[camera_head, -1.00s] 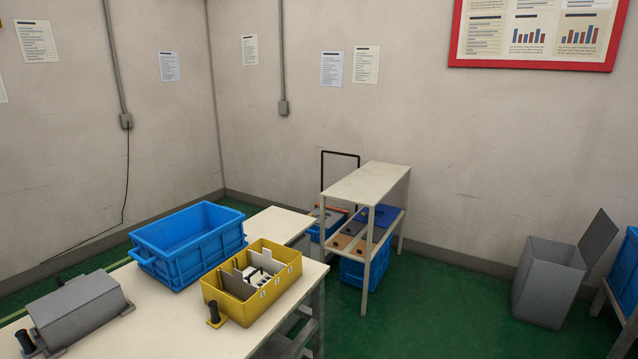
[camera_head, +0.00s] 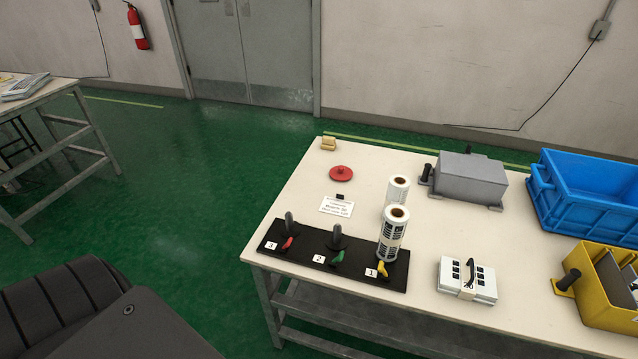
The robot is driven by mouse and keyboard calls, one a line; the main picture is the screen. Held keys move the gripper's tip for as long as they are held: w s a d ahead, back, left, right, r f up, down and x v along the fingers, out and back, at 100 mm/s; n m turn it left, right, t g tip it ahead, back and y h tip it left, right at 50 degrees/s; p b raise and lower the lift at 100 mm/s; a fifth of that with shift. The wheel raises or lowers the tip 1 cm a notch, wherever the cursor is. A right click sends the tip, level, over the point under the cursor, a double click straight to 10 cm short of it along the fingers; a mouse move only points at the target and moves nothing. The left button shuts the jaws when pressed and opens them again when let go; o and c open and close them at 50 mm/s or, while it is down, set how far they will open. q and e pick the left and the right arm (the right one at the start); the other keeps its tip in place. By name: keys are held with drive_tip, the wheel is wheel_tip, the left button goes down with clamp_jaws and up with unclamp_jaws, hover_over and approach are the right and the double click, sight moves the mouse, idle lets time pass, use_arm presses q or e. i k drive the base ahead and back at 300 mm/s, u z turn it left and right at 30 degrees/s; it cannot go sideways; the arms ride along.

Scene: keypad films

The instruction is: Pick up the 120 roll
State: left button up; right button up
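Two upright rolls with brown cores stand on the cream table (camera_head: 330,228). I cannot read a 120 on either roll. A white card (camera_head: 337,206) with small text lies left of them. Neither of my grippers is in view.
The board also has red and green levers. A white keypad-like box (camera_head: 467,280), a grey box (camera_head: 469,179), a blue crate (camera_head: 590,216) and a yellow bin (camera_head: 608,310) lie to the right. A red disc (camera_head: 341,173) lies behind the card. Green floor (camera_head: 190,200) is open left of the table.

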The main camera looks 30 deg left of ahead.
sight(399, 185)
drive_tip(key=z, duration=2.2)
drive_tip(key=i, duration=2.1)
drive_tip(key=u, duration=3.35)
